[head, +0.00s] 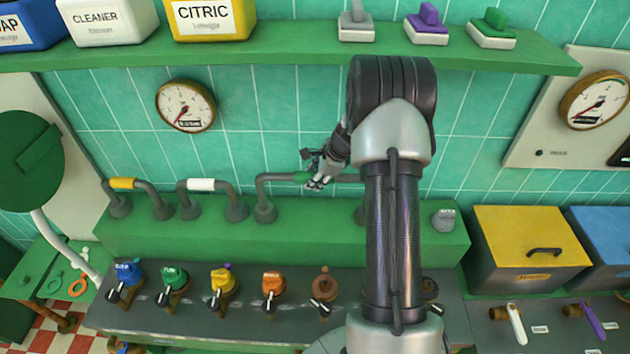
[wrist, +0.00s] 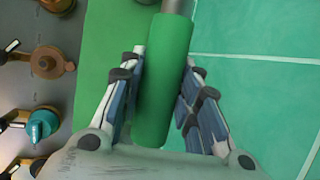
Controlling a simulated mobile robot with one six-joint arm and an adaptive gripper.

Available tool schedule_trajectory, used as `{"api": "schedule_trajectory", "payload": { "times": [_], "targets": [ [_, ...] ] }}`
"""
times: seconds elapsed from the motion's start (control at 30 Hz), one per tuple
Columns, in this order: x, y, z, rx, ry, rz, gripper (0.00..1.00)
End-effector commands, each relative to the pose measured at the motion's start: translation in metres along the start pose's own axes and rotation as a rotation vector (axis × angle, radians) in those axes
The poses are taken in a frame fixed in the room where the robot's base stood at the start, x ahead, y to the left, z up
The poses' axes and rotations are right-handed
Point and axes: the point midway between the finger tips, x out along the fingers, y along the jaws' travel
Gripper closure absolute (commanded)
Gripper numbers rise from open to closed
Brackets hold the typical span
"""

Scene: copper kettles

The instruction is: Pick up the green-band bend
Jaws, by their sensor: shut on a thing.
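The green-band bend (head: 277,178) is a grey U-shaped pipe on the green ledge against the tiled wall. Its left leg comes down at a grey socket (head: 265,211); much of its right side is hidden behind my arm. My gripper (head: 316,180) is at the top bar of the bend, at the green band. In the wrist view the green band (wrist: 163,85) lies lengthwise between the two fingers, which are shut on it from both sides. A bit of grey pipe shows beyond the band.
A yellow-band bend (head: 123,184) and a white-band bend (head: 201,185) stand to the left on the same ledge (head: 320,240). A row of coloured valve knobs is below. A green shelf (head: 290,57) with containers hangs above. A yellow bin (head: 530,240) stands right.

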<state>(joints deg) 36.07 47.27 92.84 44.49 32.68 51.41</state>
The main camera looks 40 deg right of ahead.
Motion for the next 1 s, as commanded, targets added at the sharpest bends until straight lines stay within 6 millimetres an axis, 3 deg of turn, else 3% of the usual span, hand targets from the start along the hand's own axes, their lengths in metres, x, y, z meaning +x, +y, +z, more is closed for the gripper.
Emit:
{"api": "schedule_trajectory", "payload": {
  "times": [0.53,0.77,1.0],
  "targets": [
    [-0.065,-0.019,0.027,-0.003,0.000,-0.009,0.91],
    [-0.068,0.013,0.028,-0.001,-0.001,-0.005,0.91],
    [-0.080,0.064,0.034,0.000,-0.002,-0.005,0.91]
  ]
}}
